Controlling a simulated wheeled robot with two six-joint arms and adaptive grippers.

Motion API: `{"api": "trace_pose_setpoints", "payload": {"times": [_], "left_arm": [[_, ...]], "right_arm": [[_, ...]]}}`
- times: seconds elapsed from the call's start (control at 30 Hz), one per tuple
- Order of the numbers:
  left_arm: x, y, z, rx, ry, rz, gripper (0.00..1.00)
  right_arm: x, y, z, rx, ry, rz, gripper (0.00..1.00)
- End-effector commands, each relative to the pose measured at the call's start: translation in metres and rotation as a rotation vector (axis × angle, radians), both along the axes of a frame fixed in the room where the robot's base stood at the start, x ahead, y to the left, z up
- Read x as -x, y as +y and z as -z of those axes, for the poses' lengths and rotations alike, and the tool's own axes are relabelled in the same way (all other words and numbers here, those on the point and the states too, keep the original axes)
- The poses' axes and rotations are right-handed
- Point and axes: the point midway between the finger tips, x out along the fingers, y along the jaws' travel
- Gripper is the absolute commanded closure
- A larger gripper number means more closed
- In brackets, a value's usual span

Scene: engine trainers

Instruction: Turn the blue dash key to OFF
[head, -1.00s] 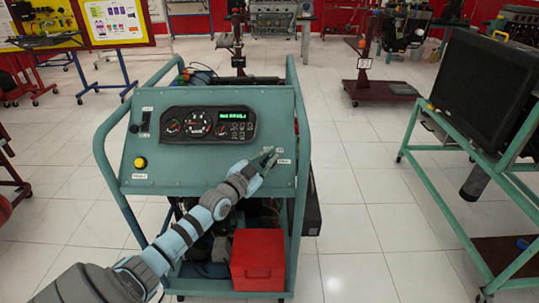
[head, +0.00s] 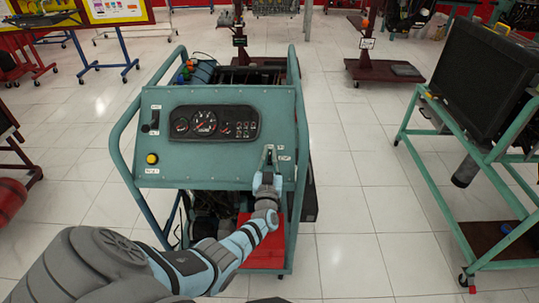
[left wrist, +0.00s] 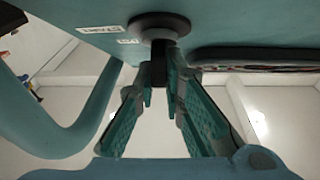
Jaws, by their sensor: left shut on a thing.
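The teal dash panel (head: 205,165) of the engine trainer stands ahead of me, with a cluster of gauges (head: 212,123). My left gripper (head: 269,158) is at the right part of the panel and shut on the dash key, which it mostly hides in the head view. In the left wrist view, the dash key (left wrist: 158,52) shows as a dark stem below a round collar (left wrist: 159,27). The fingers (left wrist: 161,88) are on either side of it. I cannot make out blue on it. Small labels (left wrist: 100,30) sit beside the collar but are unreadable. My right gripper is not in view.
A yellow button (head: 152,159) and a dark lever (head: 151,122) are on the panel's left. A teal tube frame (head: 124,160) surrounds it. A red box (head: 243,232) is below. A cart with a black screen (head: 480,80) stands right, with clear floor between.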

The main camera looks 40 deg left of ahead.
Motion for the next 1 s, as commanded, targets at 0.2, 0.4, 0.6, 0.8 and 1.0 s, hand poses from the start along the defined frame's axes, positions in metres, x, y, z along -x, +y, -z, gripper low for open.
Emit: {"api": "trace_pose_setpoints", "payload": {"times": [0.2,0.4,0.6,0.8,1.0], "left_arm": [[0.0012,-0.0012,0.0058,0.036,-0.011,-0.04,1.0],[0.0022,-0.0009,0.0068,0.045,-0.014,-0.05,1.0],[0.0027,-0.0006,0.0074,0.046,-0.012,-0.051,1.0],[0.0032,0.0,0.0078,0.045,-0.011,-0.051,0.7],[0.0024,0.0006,0.005,0.042,-0.016,-0.052,0.7]], "right_arm": [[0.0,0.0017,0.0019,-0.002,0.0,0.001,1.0],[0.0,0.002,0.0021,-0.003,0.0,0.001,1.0],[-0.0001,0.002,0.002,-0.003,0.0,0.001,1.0],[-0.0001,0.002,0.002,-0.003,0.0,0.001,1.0],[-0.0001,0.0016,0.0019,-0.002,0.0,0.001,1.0]]}}
